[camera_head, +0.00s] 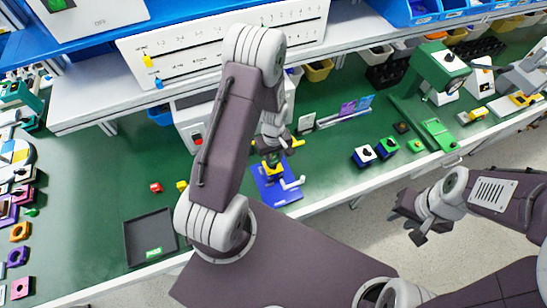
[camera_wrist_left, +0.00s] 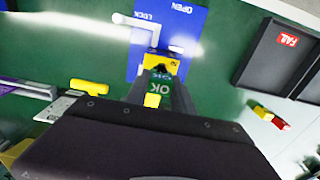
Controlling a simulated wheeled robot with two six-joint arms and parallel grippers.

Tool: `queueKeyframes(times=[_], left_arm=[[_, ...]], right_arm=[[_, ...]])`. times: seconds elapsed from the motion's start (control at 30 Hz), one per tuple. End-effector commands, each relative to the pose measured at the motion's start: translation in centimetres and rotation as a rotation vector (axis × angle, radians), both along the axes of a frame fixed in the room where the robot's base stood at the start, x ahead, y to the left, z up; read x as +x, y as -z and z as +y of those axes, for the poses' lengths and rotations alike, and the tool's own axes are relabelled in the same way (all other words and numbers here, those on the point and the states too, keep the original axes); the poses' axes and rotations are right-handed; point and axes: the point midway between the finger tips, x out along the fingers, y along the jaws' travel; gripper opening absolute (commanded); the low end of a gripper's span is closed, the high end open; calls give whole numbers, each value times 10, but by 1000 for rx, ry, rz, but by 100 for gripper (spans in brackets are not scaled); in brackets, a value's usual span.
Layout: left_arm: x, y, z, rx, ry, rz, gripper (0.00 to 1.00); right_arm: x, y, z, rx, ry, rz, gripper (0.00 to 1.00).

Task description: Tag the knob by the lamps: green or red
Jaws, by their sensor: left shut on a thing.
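My left gripper (camera_head: 273,150) is over the blue board (camera_head: 268,193) in the head view. In the left wrist view the same gripper (camera_wrist_left: 153,97) is shut on a dark green piece marked OK (camera_wrist_left: 152,88). A yellow-and-black part (camera_wrist_left: 160,63) sits just beyond it on the blue board (camera_wrist_left: 190,20), touching or very close; I cannot tell which. The board reads OPEN and LOCK and has a white bent lever (camera_head: 291,183). A white box with a red lamp (camera_head: 197,139) stands behind the arm, partly hidden. My right gripper (camera_head: 418,218) is open and empty off the table's front edge.
A black tray with a green label (camera_head: 131,240) lies front left. A tray with a red FAIL label (camera_wrist_left: 262,60) shows in the wrist view. Small red (camera_head: 155,187) and yellow (camera_head: 182,186) blocks lie nearby. A green press (camera_head: 432,70) stands at right.

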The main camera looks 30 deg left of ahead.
Motion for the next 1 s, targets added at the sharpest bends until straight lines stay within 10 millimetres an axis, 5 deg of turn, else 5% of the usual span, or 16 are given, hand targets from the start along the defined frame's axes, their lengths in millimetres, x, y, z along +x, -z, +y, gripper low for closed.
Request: queueKeyframes(times=[0.8,0.83,0.9,1.0], left_arm=[[0,22,0,0,0,0,0],[0,22,0,0,0,0,32],[0,21,0,0,0,0,52],[0,21,0,0,0,0,55]], right_arm=[[0,17,0,0,0,0,33],[0,17,0,0,0,0,33],[0,16,0,0,0,0,33],[0,16,0,0,0,0,33]])
